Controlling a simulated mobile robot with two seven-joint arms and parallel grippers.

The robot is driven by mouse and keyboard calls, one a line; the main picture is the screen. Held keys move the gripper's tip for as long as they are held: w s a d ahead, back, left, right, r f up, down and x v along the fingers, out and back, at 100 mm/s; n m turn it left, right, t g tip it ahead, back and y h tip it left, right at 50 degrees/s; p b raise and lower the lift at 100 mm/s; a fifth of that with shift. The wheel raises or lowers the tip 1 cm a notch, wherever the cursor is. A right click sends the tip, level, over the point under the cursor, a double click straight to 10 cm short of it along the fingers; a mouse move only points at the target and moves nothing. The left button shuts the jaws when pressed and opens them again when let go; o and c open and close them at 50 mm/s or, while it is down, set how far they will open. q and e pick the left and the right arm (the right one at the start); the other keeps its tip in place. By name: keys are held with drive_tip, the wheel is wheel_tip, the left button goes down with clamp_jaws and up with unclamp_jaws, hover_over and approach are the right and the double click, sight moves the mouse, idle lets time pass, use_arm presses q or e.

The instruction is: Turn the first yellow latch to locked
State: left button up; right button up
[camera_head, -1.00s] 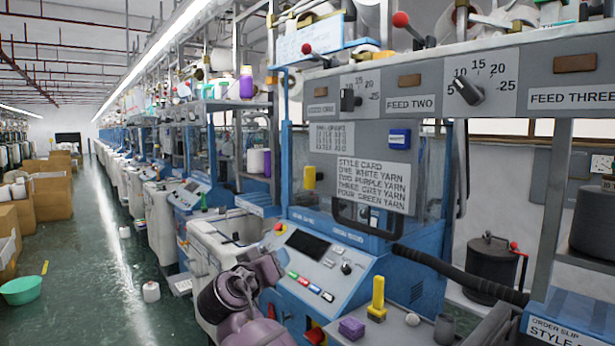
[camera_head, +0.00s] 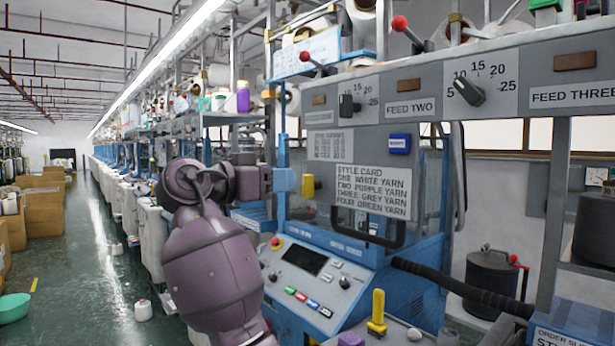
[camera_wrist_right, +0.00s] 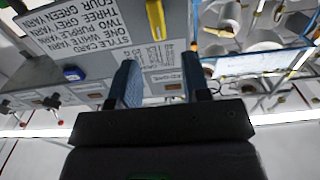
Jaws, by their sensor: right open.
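A yellow latch (camera_head: 308,187) stands upright on the grey machine front, left of the style card (camera_head: 373,191). It also shows at the top of the right wrist view (camera_wrist_right: 156,20), its long side roughly in line with my fingers. My right gripper (camera_head: 288,180) is at the latch's height, just left of it in the head view. Its blue fingers (camera_wrist_right: 163,78) are apart with nothing between them. In the wrist view the latch appears beyond the fingertips, with a gap. Lock markings are not readable. My left gripper is not in view.
A second yellow upright piece (camera_head: 377,311) stands on the lower ledge beside a purple block (camera_head: 350,340). A control panel (camera_head: 310,275) juts out below the latch. A black handle (camera_head: 367,232) and a blue box (camera_head: 399,143) are to the right.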

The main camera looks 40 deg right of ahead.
sight(304, 176)
drive_tip(key=d, duration=0.7)
drive_tip(key=shift+w+d, duration=0.25)
drive_tip(key=shift+w, duration=0.1)
drive_tip(key=shift+c, duration=0.3)
clamp_jaws()
